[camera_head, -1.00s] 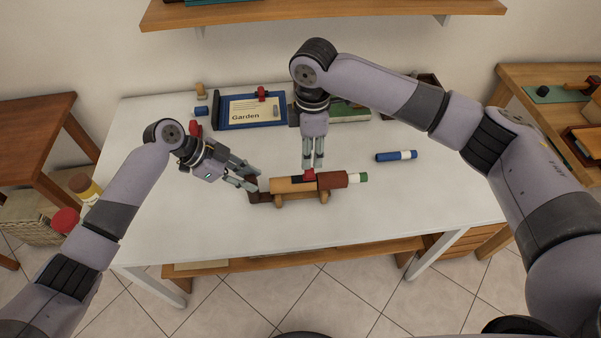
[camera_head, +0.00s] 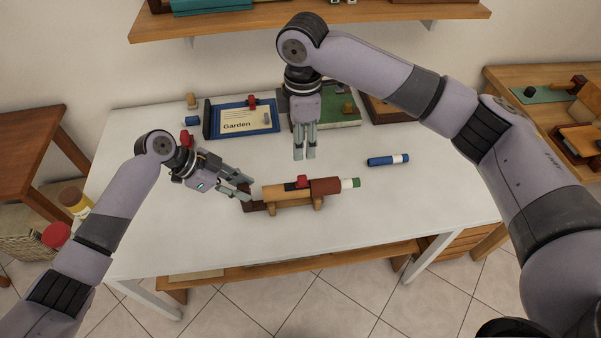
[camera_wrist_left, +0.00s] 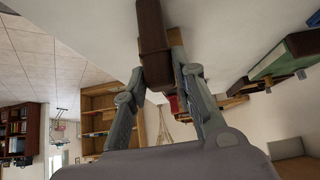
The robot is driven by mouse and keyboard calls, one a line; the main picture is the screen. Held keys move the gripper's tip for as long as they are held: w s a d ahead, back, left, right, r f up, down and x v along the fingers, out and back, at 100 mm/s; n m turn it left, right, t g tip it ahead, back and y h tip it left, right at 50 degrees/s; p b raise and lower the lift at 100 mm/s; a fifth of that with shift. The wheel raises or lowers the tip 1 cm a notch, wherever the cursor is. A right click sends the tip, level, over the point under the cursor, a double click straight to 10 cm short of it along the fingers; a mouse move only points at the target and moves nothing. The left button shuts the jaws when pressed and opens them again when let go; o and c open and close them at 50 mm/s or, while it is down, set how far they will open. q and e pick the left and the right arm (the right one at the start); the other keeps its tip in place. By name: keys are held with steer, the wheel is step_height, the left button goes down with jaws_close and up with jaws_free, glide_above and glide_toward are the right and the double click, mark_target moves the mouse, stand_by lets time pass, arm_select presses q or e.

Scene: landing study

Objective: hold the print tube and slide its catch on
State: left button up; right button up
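The print tube (camera_head: 274,194) is a light wooden body with a dark brown right section and a white-and-green end. It lies level on wooden supports on the white table. Its red catch (camera_head: 302,181) sits on top, beside the brown section, with a dark slot to its left. My left gripper (camera_head: 246,194) is at the tube's left end, its fingers on either side of a brown end piece (camera_wrist_left: 152,30), seemingly closed on it. My right gripper (camera_head: 304,156) is above and behind the catch, apart from it and empty, its fingers close together.
The white table (camera_head: 420,205) is clear at front and right. A shelf (camera_head: 330,20) hangs above.

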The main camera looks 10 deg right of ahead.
arm_select(q)
steer(key=o, duration=0.4)
